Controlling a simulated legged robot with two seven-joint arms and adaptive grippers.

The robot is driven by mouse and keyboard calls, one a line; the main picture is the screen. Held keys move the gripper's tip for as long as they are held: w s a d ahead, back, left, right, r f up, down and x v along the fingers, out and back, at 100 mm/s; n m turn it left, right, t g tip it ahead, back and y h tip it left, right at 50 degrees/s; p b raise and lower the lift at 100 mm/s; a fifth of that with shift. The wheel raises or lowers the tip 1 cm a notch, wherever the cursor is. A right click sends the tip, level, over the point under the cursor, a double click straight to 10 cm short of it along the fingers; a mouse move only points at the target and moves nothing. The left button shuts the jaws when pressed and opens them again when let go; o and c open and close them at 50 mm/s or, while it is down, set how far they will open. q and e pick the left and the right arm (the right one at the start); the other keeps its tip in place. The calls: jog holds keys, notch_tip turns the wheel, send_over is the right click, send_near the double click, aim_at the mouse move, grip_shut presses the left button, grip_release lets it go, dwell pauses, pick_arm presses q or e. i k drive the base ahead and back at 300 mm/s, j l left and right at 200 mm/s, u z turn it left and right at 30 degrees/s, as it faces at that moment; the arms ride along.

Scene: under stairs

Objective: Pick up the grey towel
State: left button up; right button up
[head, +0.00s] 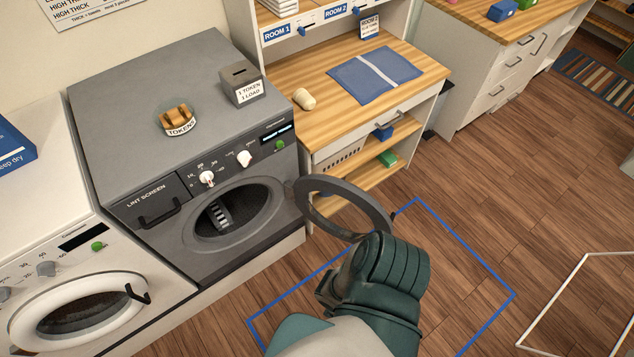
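I cannot make out a grey towel in the head view. The grey dryer (150,100) stands left of centre, and its round door (352,214) is swung open to the right. Its drum opening (250,207) is dark inside, with a grey ridged piece (219,216) at its left; I cannot tell whether that is part of the drum. One of my arms, with a dark green joint, comes up from the bottom centre in front of the open door. No fingertips of either gripper show.
A white washer (75,250) stands left of the dryer. A token box (241,82) and a token dish (178,120) sit on the dryer. A wooden counter (322,70) with a blue mat (358,87) is behind. Blue tape (466,250) marks mostly clear floor.

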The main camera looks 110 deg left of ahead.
aim_at(218, 213)
jog(key=u, duration=4.3)
jog(key=k+j+z, duration=0.1)
jog(key=j+z, duration=0.2)
jog(key=k+j+z, duration=0.1)
jog(key=z, duration=0.2)
jog(key=j, duration=0.15)
